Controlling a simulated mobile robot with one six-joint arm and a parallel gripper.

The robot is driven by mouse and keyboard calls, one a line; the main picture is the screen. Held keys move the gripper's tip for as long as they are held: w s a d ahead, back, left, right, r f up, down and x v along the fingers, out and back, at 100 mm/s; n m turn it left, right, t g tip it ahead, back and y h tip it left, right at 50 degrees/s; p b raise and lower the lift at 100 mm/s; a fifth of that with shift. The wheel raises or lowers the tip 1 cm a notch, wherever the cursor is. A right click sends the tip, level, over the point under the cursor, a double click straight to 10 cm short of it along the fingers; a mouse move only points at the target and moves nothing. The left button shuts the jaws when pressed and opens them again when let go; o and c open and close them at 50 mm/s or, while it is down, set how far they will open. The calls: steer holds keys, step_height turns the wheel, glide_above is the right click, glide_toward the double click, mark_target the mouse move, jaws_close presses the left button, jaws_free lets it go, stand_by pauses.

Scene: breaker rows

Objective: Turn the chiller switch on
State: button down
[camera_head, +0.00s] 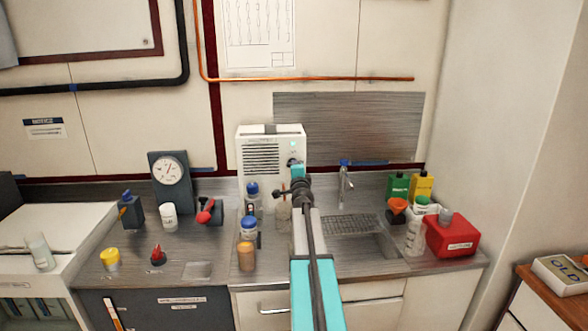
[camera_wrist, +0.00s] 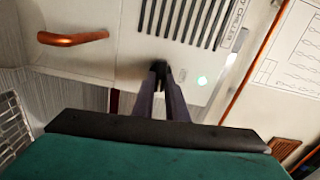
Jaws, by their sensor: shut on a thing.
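The chiller is a white box (camera_head: 262,160) with dark vent slots, standing at the back of the counter. In the wrist view its white front (camera_wrist: 140,45) fills the upper middle, with a printed label (camera_wrist: 236,22) beside the slots. A green light glows on the front (camera_wrist: 201,80); it also shows in the head view (camera_head: 294,143). My gripper (camera_wrist: 163,78) is at the front, its fingers close together on a small dark switch (camera_wrist: 158,67). The fingers hide most of the switch, so I cannot tell its position. In the head view my arm covers this spot.
Bottles (camera_head: 248,229) stand in front of the chiller. A sink (camera_head: 365,245) with a tap (camera_head: 344,185) lies to the right, then a red container (camera_head: 451,236). A gauge (camera_head: 168,172) stands to the left. An orange pipe (camera_head: 330,78) runs along the wall above.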

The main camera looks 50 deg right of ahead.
steer(key=shift+r+m, duration=0.25)
steer(key=shift+m, duration=0.35)
steer(key=c, duration=1.8)
jaws_free()
steer(key=shift+w+f, duration=0.1)
steer(key=shift+o, duration=0.2)
steer(key=shift+f, duration=0.1)
steer(key=shift+a, duration=0.1)
steer(key=v, duration=1.3)
steer(key=shift+s+a+b, duration=0.15)
steer(key=shift+s+b, duration=0.15)
steer(key=shift+s, duration=0.05)
